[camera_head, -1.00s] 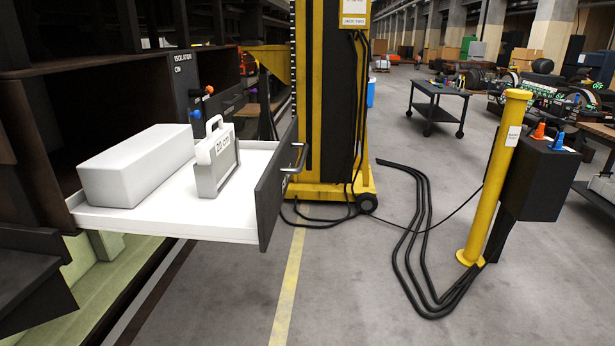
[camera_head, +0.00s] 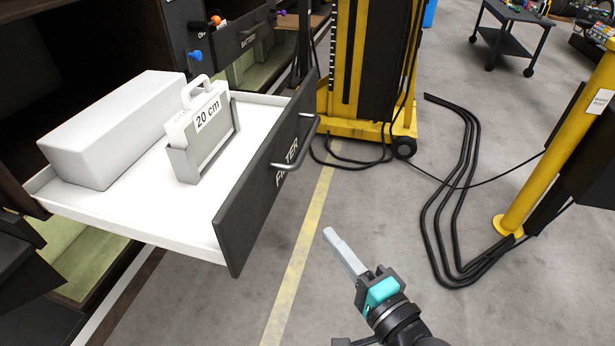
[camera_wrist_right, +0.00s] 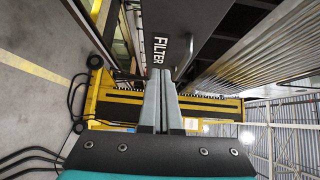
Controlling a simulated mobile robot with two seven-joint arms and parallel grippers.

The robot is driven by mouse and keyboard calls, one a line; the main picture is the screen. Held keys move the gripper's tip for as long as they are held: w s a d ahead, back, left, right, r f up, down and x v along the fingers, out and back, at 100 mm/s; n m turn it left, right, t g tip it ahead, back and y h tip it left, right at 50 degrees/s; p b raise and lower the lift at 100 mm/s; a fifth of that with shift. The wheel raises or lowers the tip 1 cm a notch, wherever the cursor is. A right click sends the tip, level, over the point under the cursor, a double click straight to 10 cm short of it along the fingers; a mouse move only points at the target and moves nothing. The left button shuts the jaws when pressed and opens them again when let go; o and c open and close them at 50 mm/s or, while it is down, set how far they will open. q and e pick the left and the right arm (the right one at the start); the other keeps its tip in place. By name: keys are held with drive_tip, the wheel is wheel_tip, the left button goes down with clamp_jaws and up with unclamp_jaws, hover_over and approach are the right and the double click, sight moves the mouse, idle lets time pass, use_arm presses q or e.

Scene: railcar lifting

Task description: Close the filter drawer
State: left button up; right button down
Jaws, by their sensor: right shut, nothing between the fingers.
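The filter drawer (camera_head: 270,180) is pulled out from the dark cabinet, its black front marked with "FILTER" lettering and a bar handle (camera_head: 295,142). In the white tray lie a long pale grey block (camera_head: 115,125) and a white holder labelled "20 cm" (camera_head: 205,130). My right gripper (camera_head: 332,236) is shut and empty, in front of and to the right of the drawer front, apart from it. In the right wrist view its closed fingers (camera_wrist_right: 163,88) point toward the drawer front (camera_wrist_right: 165,25), whose lettering shows above. My left gripper is out of view.
A yellow lifting column (camera_head: 370,75) on a wheeled base stands behind the drawer. Black cables (camera_head: 450,190) lie on the floor to the right, by a yellow post (camera_head: 560,140). The floor around my right gripper is clear.

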approach(273, 183)
drive_tip(key=w+d, duration=0.1)
drive_tip(key=w, duration=0.3)
drive_tip(key=a, duration=0.2)
drive_tip(key=shift+w+a+f+p, duration=0.1)
drive_tip(key=shift+w+a+p, duration=0.15)
drive_tip(key=shift+w+p, duration=0.15)
drive_tip(key=shift+w+a, duration=0.15)
drive_tip(key=shift+a, duration=0.35)
drive_tip(key=shift+w, duration=0.1)
